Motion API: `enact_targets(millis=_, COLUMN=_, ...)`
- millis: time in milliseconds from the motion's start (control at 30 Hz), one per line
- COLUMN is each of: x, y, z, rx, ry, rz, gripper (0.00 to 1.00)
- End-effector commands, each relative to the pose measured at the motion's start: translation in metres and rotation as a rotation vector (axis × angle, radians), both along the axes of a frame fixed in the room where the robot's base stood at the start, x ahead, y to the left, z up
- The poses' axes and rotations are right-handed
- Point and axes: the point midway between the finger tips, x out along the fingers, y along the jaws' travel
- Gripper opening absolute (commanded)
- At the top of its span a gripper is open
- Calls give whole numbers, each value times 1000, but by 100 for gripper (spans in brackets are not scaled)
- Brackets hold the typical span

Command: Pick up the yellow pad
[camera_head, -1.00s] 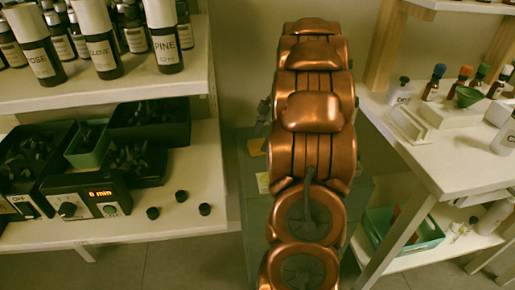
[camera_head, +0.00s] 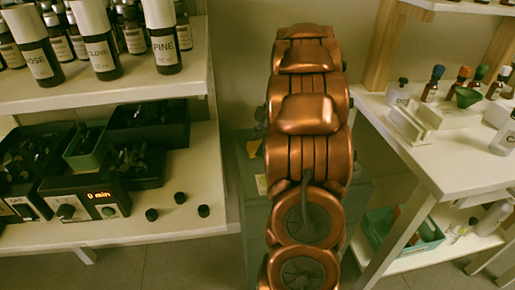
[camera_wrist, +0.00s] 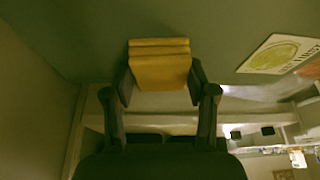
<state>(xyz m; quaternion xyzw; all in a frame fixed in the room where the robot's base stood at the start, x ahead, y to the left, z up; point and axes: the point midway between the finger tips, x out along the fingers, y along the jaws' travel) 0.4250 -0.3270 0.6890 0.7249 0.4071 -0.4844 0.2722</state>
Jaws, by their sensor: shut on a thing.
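The yellow pad (camera_wrist: 160,66) shows in the wrist view as a small block with a few stacked layers. It sits between the two dark fingers of my gripper (camera_wrist: 160,88), which are shut on its sides. Its far side and what lies under it are hidden.
A grey-green cabinet (camera_head: 253,210) stands behind my arm, between the left shelf (camera_head: 140,222) with bottles and trays and the right white table (camera_head: 445,168). A printed card with a yellow round picture (camera_wrist: 278,54) shows in the wrist view.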

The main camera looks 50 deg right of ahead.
Motion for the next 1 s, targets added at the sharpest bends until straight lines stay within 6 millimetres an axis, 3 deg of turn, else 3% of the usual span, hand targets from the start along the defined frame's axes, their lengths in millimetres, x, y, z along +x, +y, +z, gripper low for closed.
enact_targets(millis=367, x=1, y=0, z=7, rx=0, ry=-2, rz=1, gripper=22)
enact_targets(millis=800, x=1, y=0, z=81, rx=0, ry=-2, rz=1, gripper=22)
enact_targets(millis=1000, x=1, y=-1, z=98, rx=-2, ry=-3, rz=-2, gripper=22)
